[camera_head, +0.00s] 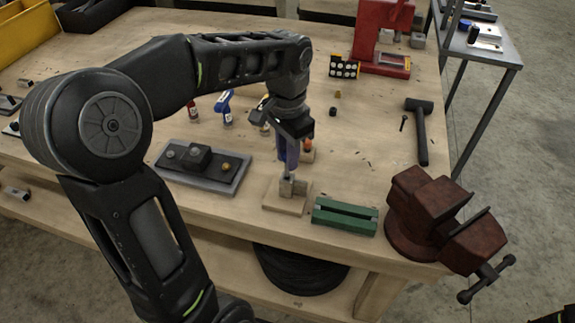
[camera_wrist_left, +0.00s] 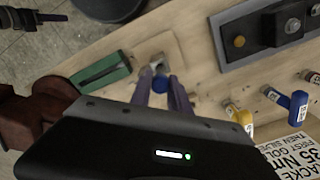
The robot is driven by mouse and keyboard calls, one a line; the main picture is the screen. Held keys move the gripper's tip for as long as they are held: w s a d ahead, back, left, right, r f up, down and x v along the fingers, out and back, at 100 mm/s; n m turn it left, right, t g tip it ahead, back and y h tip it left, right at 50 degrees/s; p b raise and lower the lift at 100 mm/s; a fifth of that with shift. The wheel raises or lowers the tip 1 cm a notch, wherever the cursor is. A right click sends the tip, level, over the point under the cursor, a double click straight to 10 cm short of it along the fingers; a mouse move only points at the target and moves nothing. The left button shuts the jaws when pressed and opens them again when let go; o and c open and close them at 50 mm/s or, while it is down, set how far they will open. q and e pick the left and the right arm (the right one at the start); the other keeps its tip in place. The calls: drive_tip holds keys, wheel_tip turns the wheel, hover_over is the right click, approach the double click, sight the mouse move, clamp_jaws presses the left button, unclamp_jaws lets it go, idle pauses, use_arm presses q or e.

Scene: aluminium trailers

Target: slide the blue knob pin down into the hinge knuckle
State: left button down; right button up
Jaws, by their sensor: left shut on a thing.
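My left gripper (camera_head: 288,163) points down over the front part of the bench and is shut on the blue knob pin. In the left wrist view the round blue knob (camera_wrist_left: 160,84) sits between the two fingertips. In the head view the fingers hide most of the knob, and a thin pale shank shows below them. The metal hinge knuckle (camera_head: 293,187) stands on a small wooden block (camera_head: 272,203) directly below the fingertips. I cannot tell how far the pin's tip is inside the knuckle.
A green grooved block (camera_head: 345,216) and a red-brown vise (camera_head: 432,212) stand right of the wooden block. A grey tray (camera_head: 228,178) with a dark fixture lies to its left. Several small bottles stand behind. A hammer (camera_head: 420,125) lies at the right.

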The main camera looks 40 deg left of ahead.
sight(288, 177)
use_arm(q)
wheel_tip(288, 177, down, 4)
drive_tip(key=shift+r, duration=0.2)
drive_tip(key=shift+f, duration=0.1)
drive_tip(key=shift+f, duration=0.1)
drive_tip(key=c, duration=1.2)
unclamp_jaws()
drive_tip(key=shift+c, duration=0.2)
